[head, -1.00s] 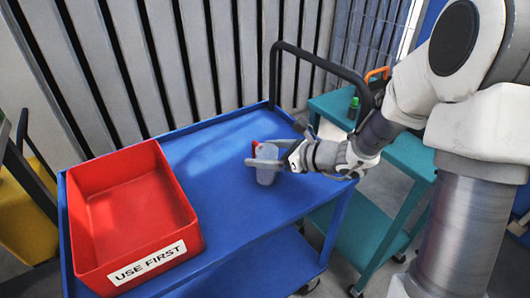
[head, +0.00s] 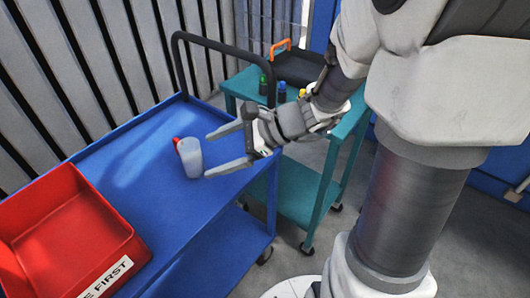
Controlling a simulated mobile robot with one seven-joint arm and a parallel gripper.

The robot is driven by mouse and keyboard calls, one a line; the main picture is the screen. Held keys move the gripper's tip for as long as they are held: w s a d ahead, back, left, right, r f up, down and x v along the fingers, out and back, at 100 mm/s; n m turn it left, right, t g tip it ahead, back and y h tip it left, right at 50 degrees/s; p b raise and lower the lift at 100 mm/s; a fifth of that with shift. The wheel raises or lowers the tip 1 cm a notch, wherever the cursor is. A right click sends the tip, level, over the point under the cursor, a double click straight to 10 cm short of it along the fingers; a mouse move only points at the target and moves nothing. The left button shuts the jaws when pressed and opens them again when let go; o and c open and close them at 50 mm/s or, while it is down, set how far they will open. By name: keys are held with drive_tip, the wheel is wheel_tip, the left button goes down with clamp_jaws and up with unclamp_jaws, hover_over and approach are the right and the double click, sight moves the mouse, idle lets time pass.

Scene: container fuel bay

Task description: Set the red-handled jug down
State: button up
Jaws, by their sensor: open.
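The jug (head: 190,158) is a pale translucent vessel with a red handle on its far left side. It stands upright on the blue cart top (head: 150,190), near the cart's right side. My gripper (head: 207,154) is open, just to the right of the jug, with its two fingers pointing left. The jug is not between the gripper's palm parts; the fingertips end near its right side, and I cannot tell if the lower one touches it.
A red bin (head: 60,240) labelled "USE FIRST" sits on the cart's left part. A teal cart (head: 310,190) behind my arm holds several small bottles and a dark case (head: 299,68) with an orange handle. The cart's dark push handle (head: 225,47) rises at the back.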

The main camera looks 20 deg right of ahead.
drive_tip(key=s+d+r+n+t+h, duration=0.1)
drive_tip(key=s+d+r+n+h, duration=0.35)
drive_tip(key=s+n, duration=0.4)
drive_tip(key=s+d+r+n+h, duration=0.4)
drive_tip(key=s+n+h, duration=0.2)
drive_tip(key=n, duration=0.5)
wheel_tip(320, 180, up, 20)
drive_tip(key=p, duration=2)
drive_tip(key=shift+w, duration=0.25)
